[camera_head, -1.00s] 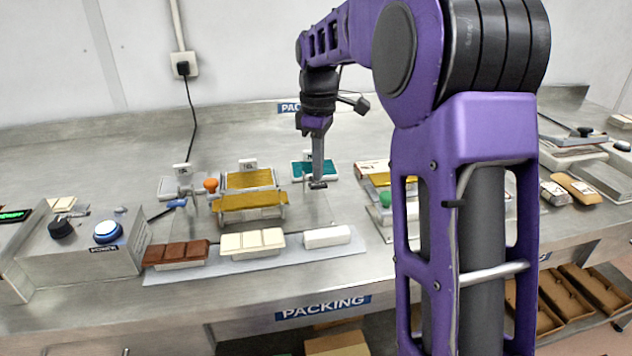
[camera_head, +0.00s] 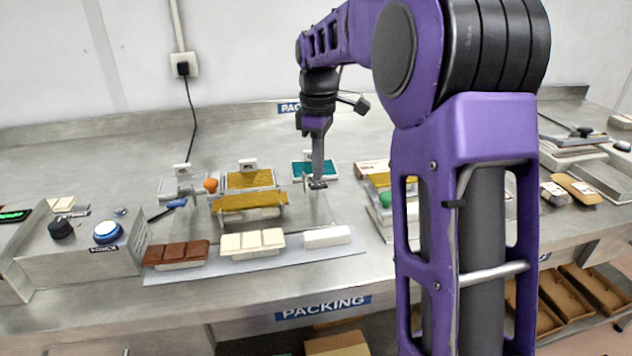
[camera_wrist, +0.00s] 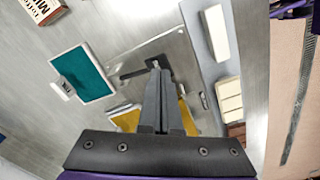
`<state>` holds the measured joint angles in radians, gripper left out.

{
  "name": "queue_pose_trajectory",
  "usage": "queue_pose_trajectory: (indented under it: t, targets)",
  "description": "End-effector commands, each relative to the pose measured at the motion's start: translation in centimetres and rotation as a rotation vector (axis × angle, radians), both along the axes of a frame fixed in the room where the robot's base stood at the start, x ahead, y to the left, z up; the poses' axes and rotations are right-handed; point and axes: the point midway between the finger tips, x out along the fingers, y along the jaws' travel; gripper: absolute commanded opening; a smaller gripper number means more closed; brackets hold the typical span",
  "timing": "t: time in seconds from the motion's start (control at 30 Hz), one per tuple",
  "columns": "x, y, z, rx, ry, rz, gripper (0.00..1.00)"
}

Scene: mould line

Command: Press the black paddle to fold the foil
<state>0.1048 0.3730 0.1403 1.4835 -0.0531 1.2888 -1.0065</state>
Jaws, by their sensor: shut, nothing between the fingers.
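My gripper (camera_head: 318,183) points down, shut and empty, just right of the foil fixture. Its tips are at a dark paddle, which shows in the wrist view (camera_wrist: 133,73) as a flat dark piece under and beside the fingertips (camera_wrist: 154,64). I cannot tell whether they touch. The gold foil (camera_head: 250,202) hangs along the front of the fixture, with more gold behind it. In the wrist view, gold foil (camera_wrist: 126,120) shows on either side of the fingers, which hide its middle.
A pale tray (camera_head: 290,253) in front holds a brown bar (camera_head: 180,251), a cream bar (camera_head: 252,241) and a white block (camera_head: 327,236). An orange knob (camera_head: 210,185) and blue button (camera_head: 107,231) are left. A teal pad (camera_head: 322,168) lies behind my gripper.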

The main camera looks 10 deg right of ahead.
Motion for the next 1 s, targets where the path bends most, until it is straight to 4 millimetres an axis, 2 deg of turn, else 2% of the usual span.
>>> queue_pose_trajectory:
  t: [0.43,1.0]
  targets:
    - [0.0,0.0,-0.1,0.0,0.0,0.0,0.0]
    - [0.0,0.0,-2.4,0.0,0.001,0.0,0.0]
